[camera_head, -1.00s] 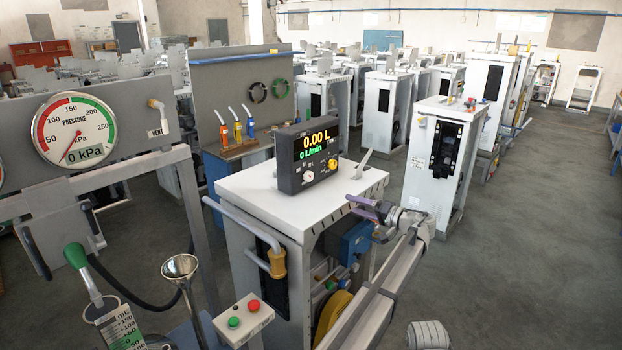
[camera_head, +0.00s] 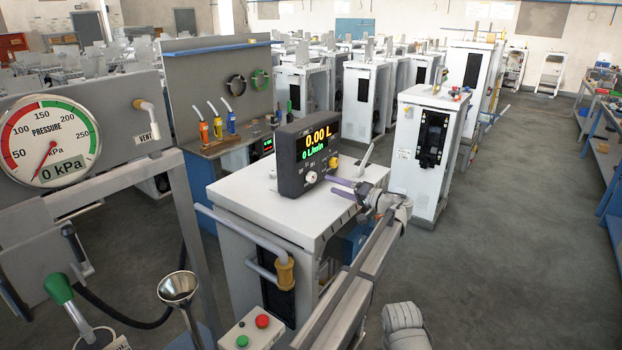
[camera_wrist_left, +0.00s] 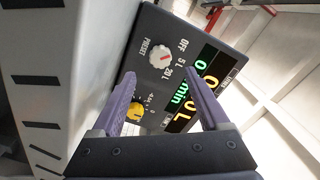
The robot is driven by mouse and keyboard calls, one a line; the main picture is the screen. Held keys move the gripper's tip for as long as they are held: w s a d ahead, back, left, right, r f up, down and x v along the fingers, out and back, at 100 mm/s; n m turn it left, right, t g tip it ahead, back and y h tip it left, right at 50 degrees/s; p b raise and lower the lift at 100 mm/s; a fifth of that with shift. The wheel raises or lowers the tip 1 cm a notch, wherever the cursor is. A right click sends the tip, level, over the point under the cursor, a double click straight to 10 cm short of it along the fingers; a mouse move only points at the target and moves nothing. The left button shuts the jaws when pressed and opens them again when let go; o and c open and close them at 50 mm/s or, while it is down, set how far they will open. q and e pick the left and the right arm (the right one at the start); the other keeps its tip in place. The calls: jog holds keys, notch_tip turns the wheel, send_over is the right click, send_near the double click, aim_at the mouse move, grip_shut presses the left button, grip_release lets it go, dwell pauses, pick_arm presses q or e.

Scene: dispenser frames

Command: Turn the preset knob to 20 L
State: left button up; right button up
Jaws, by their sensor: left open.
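The dark meter box (camera_head: 290,165) stands on the white cabinet (camera_head: 262,205) and reads 0.00 L and 0 L/min. Its white preset knob (camera_head: 311,177) is on the front face; in the left wrist view the knob (camera_wrist_left: 160,56) has a red mark beside the labels OFF, 5 L and 20 L. I cannot tell exactly which label the mark points to. A yellow knob (camera_wrist_left: 135,110) sits beside it, partly hidden by a finger. My left gripper (camera_head: 331,186) is open and empty, its purple fingers in front of the box's face, apart from the preset knob. My right gripper is not seen.
A pressure gauge (camera_head: 48,140) on a grey frame stands at the left. A funnel (camera_head: 178,287) and a green-and-red button box (camera_head: 252,330) are in front. Another white cabinet (camera_head: 425,160) stands behind at the right. The floor at the right is clear.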

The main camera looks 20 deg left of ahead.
aim_at(314, 178)
pick_arm(q)
jog(key=shift+x, duration=3.9)
grip_shut()
